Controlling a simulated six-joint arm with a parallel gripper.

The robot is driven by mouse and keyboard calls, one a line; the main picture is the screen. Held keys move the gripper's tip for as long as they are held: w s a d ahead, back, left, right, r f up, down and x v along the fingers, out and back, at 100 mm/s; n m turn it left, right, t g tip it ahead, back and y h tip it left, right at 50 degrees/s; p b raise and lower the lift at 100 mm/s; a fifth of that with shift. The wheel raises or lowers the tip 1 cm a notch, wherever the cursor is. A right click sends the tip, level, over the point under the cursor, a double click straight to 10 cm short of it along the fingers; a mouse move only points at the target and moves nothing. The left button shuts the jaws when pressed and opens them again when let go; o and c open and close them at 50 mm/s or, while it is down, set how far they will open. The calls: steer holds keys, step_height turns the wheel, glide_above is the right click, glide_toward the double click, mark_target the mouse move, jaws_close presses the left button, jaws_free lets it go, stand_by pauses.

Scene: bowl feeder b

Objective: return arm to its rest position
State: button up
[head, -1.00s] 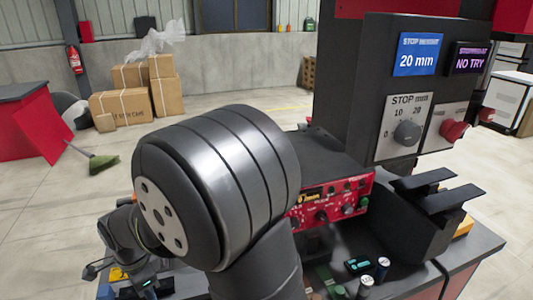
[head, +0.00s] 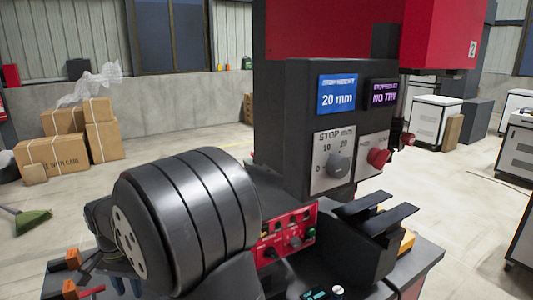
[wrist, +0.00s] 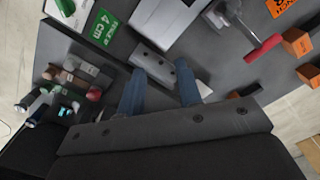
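My gripper (wrist: 160,88) shows in the wrist view as two blue fingers with a clear gap between them. It is open and I see nothing held. It points down over a dark grey bench top (wrist: 98,45). A grey bar with holes (wrist: 152,63) lies beyond and partly between the fingertips; I cannot tell how far below them it is. In the head view my arm's large dark joint fills the lower left and hides much of the bench. The gripper is small and partly hidden at the bottom left there.
A dark machine carries a blue 20 mm display (head: 339,94), a purple NO TRY display (head: 383,93), a dial (head: 338,165) and a red knob (head: 379,157). A red control box (head: 285,238) stands near my arm. Green "4 cm" card (wrist: 100,22) and orange blocks (wrist: 297,42) lie around the gripper.

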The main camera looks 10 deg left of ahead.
steer(key=shift+w+d+r+n, duration=0.25)
steer(key=shift+w+r, duration=0.15)
steer(key=shift+w, duration=0.35)
steer(key=shift+w+d+r+n, duration=0.25)
steer(key=shift+w+r, duration=0.1)
steer(key=shift+w, duration=0.35)
steer(key=shift+c, duration=0.4)
jaws_close()
steer(key=s+a+f+m+g+y, duration=0.2)
steer(key=s+a+f+m, duration=0.2)
steer(key=s, duration=0.3)
steer(key=s+a+f+m+g+y, duration=0.2)
steer(key=s+a+f+m, duration=0.2)
steer(key=s+a, duration=0.2)
steer(key=s+a+f+m+g+y, duration=0.2)
steer(key=s+a+f+m, duration=0.1)
steer(key=s, duration=0.5)
steer(key=shift+s+a+f+m, duration=0.2)
steer(key=shift+a+f, duration=0.1)
steer(key=shift+a, duration=0.35)
steer(key=shift+s+a+f+m, duration=0.2)
steer(key=shift+a+f, duration=0.1)
steer(key=shift+a, duration=0.3)
steer(key=w+d, duration=1.4)
steer(key=shift+w+d, duration=0.3)
steer(key=shift+w, duration=0.1)
step_height(320, 180, down, 5)
steer(key=shift+r, duration=0.1)
steer(key=shift+s+a, duration=0.3)
steer(key=shift+s, duration=0.05)
